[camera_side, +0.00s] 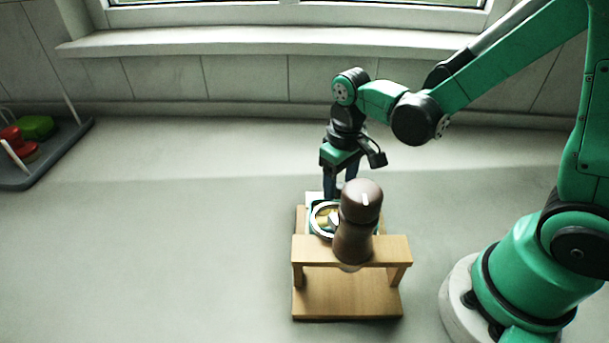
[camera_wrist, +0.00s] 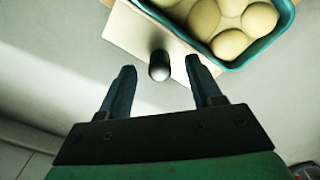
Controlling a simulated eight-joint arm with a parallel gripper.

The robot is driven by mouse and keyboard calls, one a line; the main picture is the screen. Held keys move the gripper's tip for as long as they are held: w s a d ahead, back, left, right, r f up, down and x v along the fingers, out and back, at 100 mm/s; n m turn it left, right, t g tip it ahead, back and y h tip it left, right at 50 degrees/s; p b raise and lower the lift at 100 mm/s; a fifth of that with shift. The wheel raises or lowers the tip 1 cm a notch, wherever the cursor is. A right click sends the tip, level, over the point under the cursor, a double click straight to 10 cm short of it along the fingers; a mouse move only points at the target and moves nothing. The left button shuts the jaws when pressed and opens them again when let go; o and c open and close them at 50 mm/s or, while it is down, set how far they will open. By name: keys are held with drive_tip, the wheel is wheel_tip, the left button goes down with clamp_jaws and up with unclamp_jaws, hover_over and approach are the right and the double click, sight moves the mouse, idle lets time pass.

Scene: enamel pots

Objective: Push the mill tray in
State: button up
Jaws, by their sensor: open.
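A wooden mill stand (camera_side: 345,294) is on the worktop, with a brown mill (camera_side: 361,205) upright on its raised bridge. Behind the bridge, the pale tray (camera_side: 312,197) sticks out at the back; its pale front (camera_wrist: 135,32) and a dark round knob (camera_wrist: 159,66) show in the wrist view. A teal-rimmed dish (camera_wrist: 237,62) holding several pale egg-shaped things sits by the tray front. My gripper (camera_side: 337,193) points down at the back end of the tray, partly hidden behind the mill. In the wrist view its open fingers (camera_wrist: 160,68) appear either side of the knob, with gaps; contact is not visible.
A grey rack (camera_side: 55,160) with red and green items stands at the far left. A tiled wall and window sill (camera_side: 260,42) run along the back. The worktop (camera_side: 170,240) left of the stand is clear.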

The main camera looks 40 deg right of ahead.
drive_tip(key=shift+c, duration=0.2)
clamp_jaws()
idle(1.3)
